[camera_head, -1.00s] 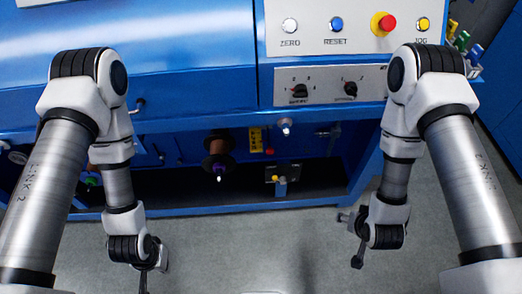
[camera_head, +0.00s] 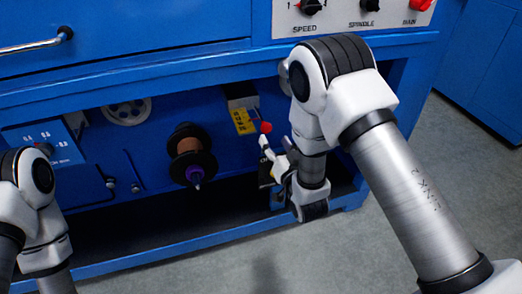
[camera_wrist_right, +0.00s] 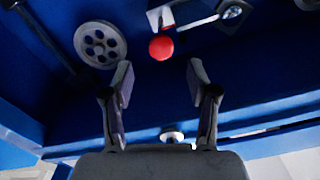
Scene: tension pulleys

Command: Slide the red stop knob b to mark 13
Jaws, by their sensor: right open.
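The red stop knob (camera_head: 266,127) sits on the machine's front, at the lower right of a yellow scale plate (camera_head: 243,121). In the right wrist view the round red knob (camera_wrist_right: 161,48) lies beyond the gap between my fingertips, near the middle. My right gripper (camera_head: 274,146) is just below the knob in the head view; its fingers (camera_wrist_right: 160,78) are open, with nothing between them. The marks on the scale are too small to read. Part of my left arm shows at the left edge of the head view, but its gripper is out of frame.
A copper-coloured spool (camera_head: 190,155) with black flanges sticks out left of the knob. A grey pulley wheel with holes (camera_head: 128,111) is further left; a holed wheel also shows in the right wrist view (camera_wrist_right: 100,44). A blue overhang (camera_head: 150,77) runs above.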

